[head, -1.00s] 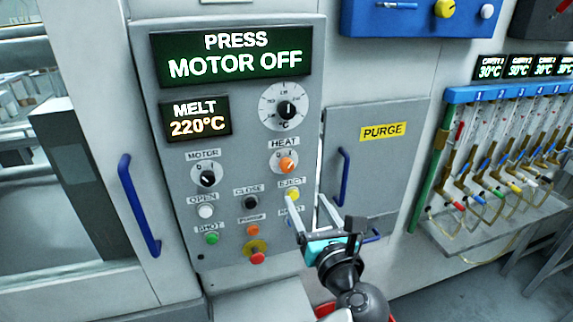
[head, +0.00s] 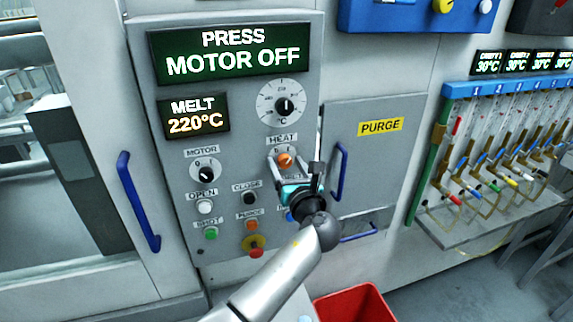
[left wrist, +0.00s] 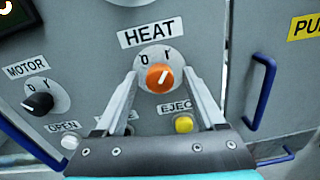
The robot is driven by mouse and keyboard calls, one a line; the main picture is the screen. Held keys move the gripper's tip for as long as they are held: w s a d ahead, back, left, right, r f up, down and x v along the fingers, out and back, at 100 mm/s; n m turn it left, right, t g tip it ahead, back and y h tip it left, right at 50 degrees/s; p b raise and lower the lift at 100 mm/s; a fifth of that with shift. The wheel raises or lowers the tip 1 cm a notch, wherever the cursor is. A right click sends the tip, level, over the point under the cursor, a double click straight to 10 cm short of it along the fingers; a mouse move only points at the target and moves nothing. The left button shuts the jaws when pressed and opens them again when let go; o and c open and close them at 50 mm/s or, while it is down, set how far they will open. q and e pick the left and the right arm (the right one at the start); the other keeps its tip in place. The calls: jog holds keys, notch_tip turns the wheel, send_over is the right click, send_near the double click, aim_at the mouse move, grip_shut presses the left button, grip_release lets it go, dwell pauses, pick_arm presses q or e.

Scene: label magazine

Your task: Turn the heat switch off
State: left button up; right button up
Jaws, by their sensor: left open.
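The heat switch (head: 285,160) is an orange knob on a white dial under the HEAT label on the grey press panel (head: 240,130). In the left wrist view the heat switch (left wrist: 159,79) has its white mark pointing up and slightly right, toward the right-hand dial mark. My left gripper (head: 284,163) is open, with one finger on each side of the knob. In the left wrist view the fingertips (left wrist: 160,74) show gaps to the knob; whether they reach its depth I cannot tell. My right gripper is not in view.
The black motor knob (head: 205,175) is to the left. A blue door handle (head: 339,172) stands close to the right. A red bin (head: 355,305) is below.

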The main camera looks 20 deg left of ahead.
pick_arm(q)
jog(key=shift+c, duration=0.3)
grip_shut()
